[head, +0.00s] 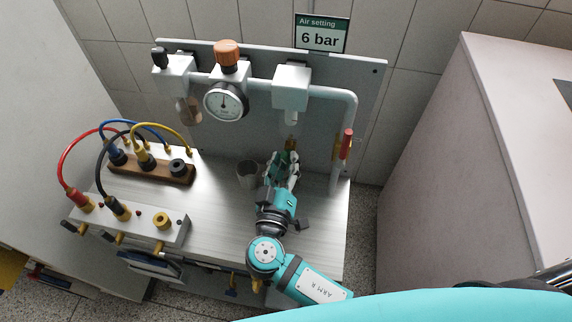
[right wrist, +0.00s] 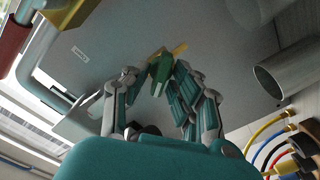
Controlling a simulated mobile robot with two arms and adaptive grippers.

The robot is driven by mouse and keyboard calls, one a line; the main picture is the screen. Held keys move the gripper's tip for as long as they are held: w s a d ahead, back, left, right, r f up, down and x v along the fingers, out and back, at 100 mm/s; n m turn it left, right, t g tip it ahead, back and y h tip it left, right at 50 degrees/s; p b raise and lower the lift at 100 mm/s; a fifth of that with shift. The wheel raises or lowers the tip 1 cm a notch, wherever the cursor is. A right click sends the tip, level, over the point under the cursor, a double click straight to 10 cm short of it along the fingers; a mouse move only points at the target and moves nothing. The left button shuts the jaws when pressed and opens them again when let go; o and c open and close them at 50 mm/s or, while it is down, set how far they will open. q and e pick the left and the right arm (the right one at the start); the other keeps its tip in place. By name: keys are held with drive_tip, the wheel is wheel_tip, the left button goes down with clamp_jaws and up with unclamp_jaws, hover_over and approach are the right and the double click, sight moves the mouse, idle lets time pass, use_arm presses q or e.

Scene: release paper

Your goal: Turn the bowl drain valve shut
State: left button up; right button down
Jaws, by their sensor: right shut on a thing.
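My right gripper (head: 284,168) reaches up to the back of the bench, below the white right-hand filter unit (head: 291,87). It is shut on the bowl drain valve (head: 291,144), which shows as a small brass and green piece above the fingers. In the right wrist view the green part of the valve (right wrist: 160,75) sits between the fingertips of the right gripper (right wrist: 160,68), with a yellow brass end beside it. The fingers hide part of the valve, and I cannot tell its exact turn. My left gripper is not in view.
A pipe with a red-handled valve (head: 347,143) runs down on the right. A gauge (head: 226,101) hangs on the back panel. Cables and a wooden socket block (head: 150,168) fill the bench's left. A sign reads 6 bar (head: 320,36).

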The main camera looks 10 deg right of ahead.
drive_tip(key=n, duration=0.5)
drive_tip(key=shift+a+n, duration=0.1)
drive_tip(key=shift+n, duration=0.3)
drive_tip(key=n+p, duration=0.1)
drive_tip(key=n, duration=0.4)
drive_tip(key=shift+p, duration=0.3)
drive_tip(key=shift+f, duration=0.1)
drive_tip(key=c, duration=1.4)
unclamp_jaws()
drive_tip(key=shift+o, duration=0.2)
drive_tip(key=v, duration=1.2)
